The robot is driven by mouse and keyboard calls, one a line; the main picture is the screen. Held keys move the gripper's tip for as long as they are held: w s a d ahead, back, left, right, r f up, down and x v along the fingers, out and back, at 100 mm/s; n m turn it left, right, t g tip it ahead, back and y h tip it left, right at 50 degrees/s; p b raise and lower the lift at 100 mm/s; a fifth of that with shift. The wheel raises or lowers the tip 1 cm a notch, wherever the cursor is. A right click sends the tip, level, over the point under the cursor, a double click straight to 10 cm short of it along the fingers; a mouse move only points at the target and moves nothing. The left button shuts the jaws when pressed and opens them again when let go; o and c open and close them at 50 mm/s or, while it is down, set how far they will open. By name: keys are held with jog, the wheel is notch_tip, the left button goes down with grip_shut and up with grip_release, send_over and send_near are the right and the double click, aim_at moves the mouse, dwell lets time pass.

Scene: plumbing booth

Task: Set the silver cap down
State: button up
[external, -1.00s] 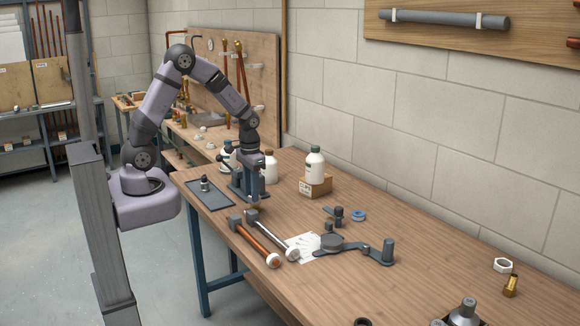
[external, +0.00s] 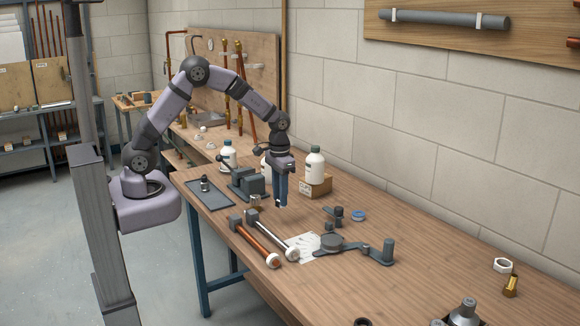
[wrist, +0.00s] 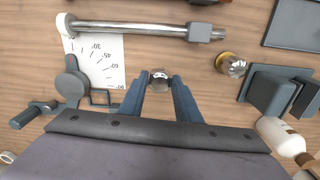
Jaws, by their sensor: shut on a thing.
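My gripper (external: 281,204) points straight down over the table, in front of the box with a white bottle. In the wrist view the small silver cap (wrist: 160,79) sits between the fingertips, and my gripper (wrist: 159,88) is shut on it. In the external view the cap is mostly hidden by the fingers. The fingertips are low over the wood; I cannot tell whether the cap touches it.
A vise (external: 248,181) and a brass-and-silver fitting (wrist: 230,65) stand to the left of my gripper in the external view. A dark tray (external: 212,201) is far left.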

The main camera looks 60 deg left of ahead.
jog(key=w+d+m+b, duration=0.2)
jog(key=d, duration=1.8)
jog(key=s+d+r, duration=0.1)
jog(key=s+d, duration=0.3)
jog(key=d, duration=0.3)
jog(key=s+d+r, duration=0.1)
jog(key=s+d, duration=0.3)
jog(key=d, duration=0.4)
jog(key=shift+m, duration=0.4)
jog(key=shift+w+a+f+p, duration=0.1)
jog(key=shift+f+p, duration=1.15)
jog(key=shift+f, duration=3.7)
jog(key=shift+f, duration=0.2)
jog(key=o, duration=1.1)
jog(key=shift+r, duration=0.1)
